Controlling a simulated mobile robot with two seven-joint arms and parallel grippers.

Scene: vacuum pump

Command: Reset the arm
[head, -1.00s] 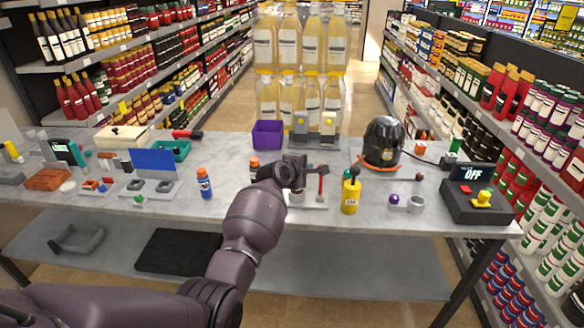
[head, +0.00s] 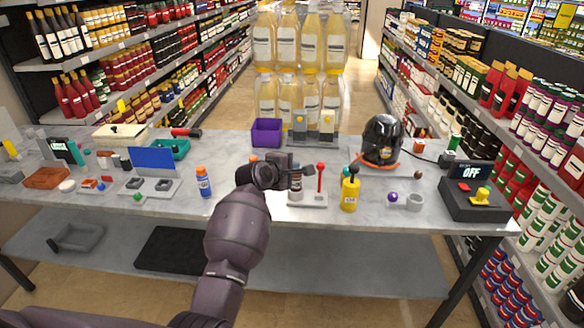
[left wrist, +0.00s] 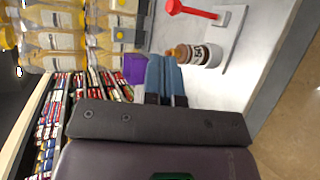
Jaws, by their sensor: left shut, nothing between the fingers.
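My left gripper (head: 299,171) is over the front middle of the grey table (head: 235,207). In the left wrist view its blue fingers (left wrist: 165,74) are shut with nothing between them. A red-tipped lever (head: 320,178) on a light base stands right of the jar. My right gripper is not in view.
A blue bottle (head: 204,184) stands left of my arm and a yellow bottle (head: 349,194) right of it. A black domed device (head: 382,138) and a control box (head: 476,196) reading OFF are further right. A purple bin (head: 266,133) is behind.

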